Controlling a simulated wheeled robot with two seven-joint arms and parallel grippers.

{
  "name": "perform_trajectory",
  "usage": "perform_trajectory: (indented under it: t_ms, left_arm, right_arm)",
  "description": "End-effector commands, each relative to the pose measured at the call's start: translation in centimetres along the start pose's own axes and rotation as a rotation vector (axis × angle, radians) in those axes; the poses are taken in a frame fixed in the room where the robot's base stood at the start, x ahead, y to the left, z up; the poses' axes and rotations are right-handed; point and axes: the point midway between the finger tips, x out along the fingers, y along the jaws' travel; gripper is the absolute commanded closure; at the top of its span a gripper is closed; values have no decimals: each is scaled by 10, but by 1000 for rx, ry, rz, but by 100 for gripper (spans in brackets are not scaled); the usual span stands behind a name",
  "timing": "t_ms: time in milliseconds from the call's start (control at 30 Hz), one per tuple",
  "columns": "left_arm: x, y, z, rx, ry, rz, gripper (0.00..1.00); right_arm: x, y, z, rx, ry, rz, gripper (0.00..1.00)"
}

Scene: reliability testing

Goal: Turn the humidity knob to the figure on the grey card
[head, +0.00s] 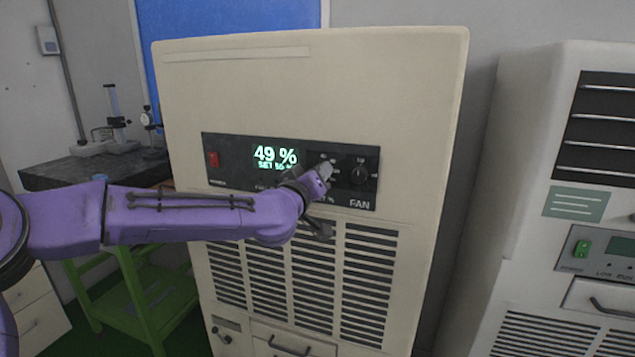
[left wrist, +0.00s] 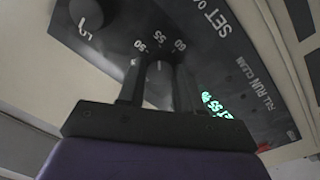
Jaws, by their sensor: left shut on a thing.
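The humidity knob (left wrist: 160,72) is between the fingers of my left gripper (left wrist: 157,80) in the left wrist view. The fingers are shut on it and hide most of it. A pale mark on the knob points roughly at the printed 55, with 50 and 60 on either side. In the head view my left gripper (head: 318,178) reaches the dark control panel (head: 232,175) and covers the knob. The lit display (head: 275,156) reads 49 %, with a smaller SET line below, partly covered. I cannot make out a grey card. My right gripper is not in view.
The fan knob (head: 360,172) sits just right of my gripper. A red switch (head: 213,159) is at the panel's left. A second cabinet (head: 520,200) stands at the right, and a dark bench (head: 80,170) with instruments at the left.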

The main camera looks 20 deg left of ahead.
Motion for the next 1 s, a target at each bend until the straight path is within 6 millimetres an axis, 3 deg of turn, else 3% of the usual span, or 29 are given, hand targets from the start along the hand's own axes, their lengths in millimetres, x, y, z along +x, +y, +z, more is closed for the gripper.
perform_trajectory:
  t_ms: [1000]
  left_arm:
    - [0,-4,6,-962,56,-12,96]
  right_arm:
    - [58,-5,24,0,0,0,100]
